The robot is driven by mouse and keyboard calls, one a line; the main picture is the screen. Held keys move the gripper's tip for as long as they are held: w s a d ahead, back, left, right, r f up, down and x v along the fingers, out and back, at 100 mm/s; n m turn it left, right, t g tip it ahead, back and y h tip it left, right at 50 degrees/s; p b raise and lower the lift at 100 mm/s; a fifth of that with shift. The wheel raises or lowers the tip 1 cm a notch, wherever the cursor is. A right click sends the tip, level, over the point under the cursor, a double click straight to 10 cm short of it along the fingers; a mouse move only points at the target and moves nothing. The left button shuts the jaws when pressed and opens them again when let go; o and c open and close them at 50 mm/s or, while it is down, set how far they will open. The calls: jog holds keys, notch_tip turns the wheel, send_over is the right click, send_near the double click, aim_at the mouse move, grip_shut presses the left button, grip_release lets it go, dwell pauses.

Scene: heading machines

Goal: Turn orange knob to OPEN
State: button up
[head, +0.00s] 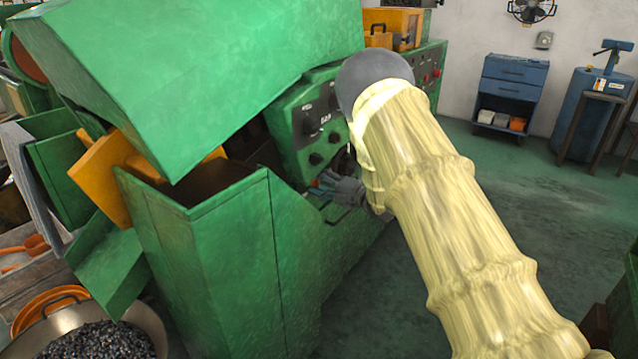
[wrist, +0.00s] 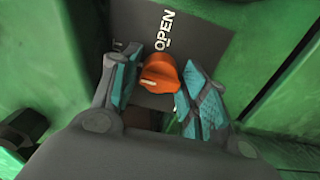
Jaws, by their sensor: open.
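The orange knob (wrist: 160,72) sits on a dark grey panel in the wrist view, just below the white word OPEN (wrist: 164,31). A pale mark on the knob lies toward its lower left, away from the word. My gripper (wrist: 160,62) is open, with one teal-padded finger on each side of the knob. I cannot tell whether either finger touches it. In the head view my gripper (head: 335,188) is beside the green machine's front, partly behind my pale sleeved arm. The orange knob cannot be made out there.
The green machine (head: 215,245) fills the left and centre, with a black control panel (head: 318,120) carrying several dark knobs above my gripper. A pan of dark pieces (head: 100,340) stands at lower left. Open floor (head: 510,200) lies right, before a blue cabinet (head: 512,75).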

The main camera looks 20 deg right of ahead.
jog(key=c, duration=0.7)
jog(key=shift+c, duration=0.2)
